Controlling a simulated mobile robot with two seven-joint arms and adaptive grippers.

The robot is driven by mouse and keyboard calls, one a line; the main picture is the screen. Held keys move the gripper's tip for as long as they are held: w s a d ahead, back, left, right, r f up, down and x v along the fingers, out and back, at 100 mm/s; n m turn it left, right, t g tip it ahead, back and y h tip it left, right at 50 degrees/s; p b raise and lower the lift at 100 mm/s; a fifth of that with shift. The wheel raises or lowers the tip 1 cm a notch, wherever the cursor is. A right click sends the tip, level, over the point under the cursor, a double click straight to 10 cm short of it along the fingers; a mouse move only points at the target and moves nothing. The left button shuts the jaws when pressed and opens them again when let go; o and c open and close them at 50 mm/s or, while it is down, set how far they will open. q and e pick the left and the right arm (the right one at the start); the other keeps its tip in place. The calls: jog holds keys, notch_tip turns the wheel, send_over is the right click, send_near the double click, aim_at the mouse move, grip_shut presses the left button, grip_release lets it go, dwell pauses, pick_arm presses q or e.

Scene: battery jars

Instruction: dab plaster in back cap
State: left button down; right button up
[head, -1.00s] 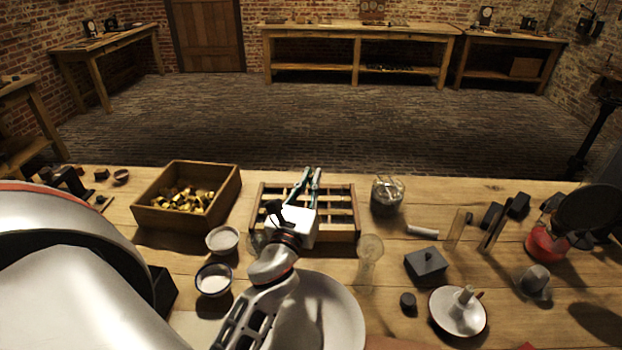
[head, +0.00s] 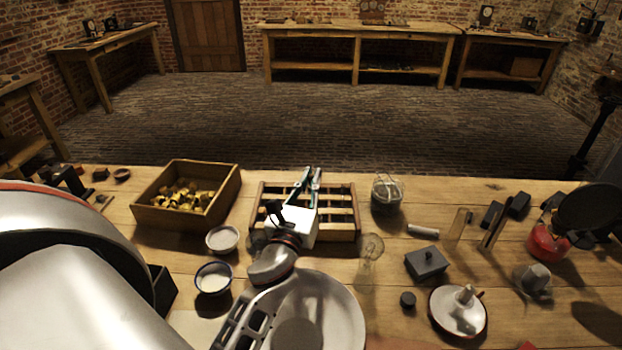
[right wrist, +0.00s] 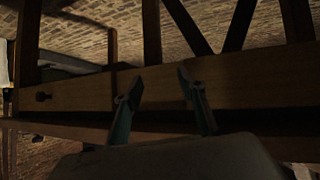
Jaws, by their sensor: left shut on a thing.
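My left gripper (head: 309,183) reaches over the slatted wooden rack (head: 262,212) in the middle of the bench, its teal fingers pointing away from me. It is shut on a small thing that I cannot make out. Two small bowls with white contents stand left of my left arm: a pale upper bowl (head: 222,239) and a dark-rimmed lower bowl (head: 213,279). I cannot tell which thing is the back cap. My right gripper shows only in the right wrist view (right wrist: 160,95). Its fingers are apart and empty, in front of a dark wooden beam (right wrist: 75,94).
A wooden box (head: 150,213) with brass pieces stands left of the rack. A glass jar (head: 387,193), a clear bulb-shaped glass (head: 369,247), a dark lidded block (head: 427,262) and a white dish (head: 444,318) stand to the right. Bare bench lies between several of these.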

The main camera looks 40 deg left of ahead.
pick_arm(q)
jog(key=shift+r, duration=0.15)
jog(key=shift+r+p, duration=2.45)
jog(key=shift+p, duration=0.15)
jog(key=shift+r, duration=1.2)
